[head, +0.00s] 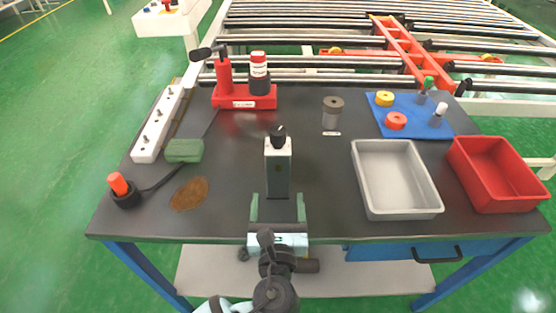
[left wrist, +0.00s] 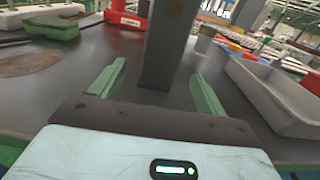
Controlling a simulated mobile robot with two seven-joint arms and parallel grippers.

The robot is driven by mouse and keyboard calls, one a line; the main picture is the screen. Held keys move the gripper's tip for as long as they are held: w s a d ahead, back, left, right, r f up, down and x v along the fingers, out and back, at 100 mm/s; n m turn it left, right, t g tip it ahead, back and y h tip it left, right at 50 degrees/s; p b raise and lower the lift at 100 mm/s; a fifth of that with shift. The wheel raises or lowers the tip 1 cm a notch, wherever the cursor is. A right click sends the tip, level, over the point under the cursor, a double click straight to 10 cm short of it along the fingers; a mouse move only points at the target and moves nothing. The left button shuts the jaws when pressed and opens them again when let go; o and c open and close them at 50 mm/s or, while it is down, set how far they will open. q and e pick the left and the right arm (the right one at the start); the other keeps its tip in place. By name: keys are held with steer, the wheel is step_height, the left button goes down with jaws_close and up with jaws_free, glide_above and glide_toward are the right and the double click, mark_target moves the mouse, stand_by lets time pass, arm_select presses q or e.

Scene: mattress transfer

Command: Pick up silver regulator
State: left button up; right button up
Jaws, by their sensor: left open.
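The silver regulator (head: 278,168) is an upright grey box with a pale top and a black knob, standing on the middle of the dark table (head: 225,215). My left gripper (head: 278,203) is open and empty at its near side, low over the table's front part, with one green finger to each side. In the left wrist view the regulator (left wrist: 168,45) rises between the two fingers, its top cut off by the frame. I cannot tell how far the fingertips reach past its near face. No contact shows. My right gripper is not in view.
A grey tray (head: 431,208) and a red bin (head: 520,205) stand at the right. A blue mat (head: 438,128) with small parts lies behind them. A capped cylinder (head: 332,118) stands behind the regulator.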

mark_target(278, 187)
arm_select(q)
steer(key=shift+w, duration=3.7)
jaws_close()
steer(key=shift+r, duration=0.15)
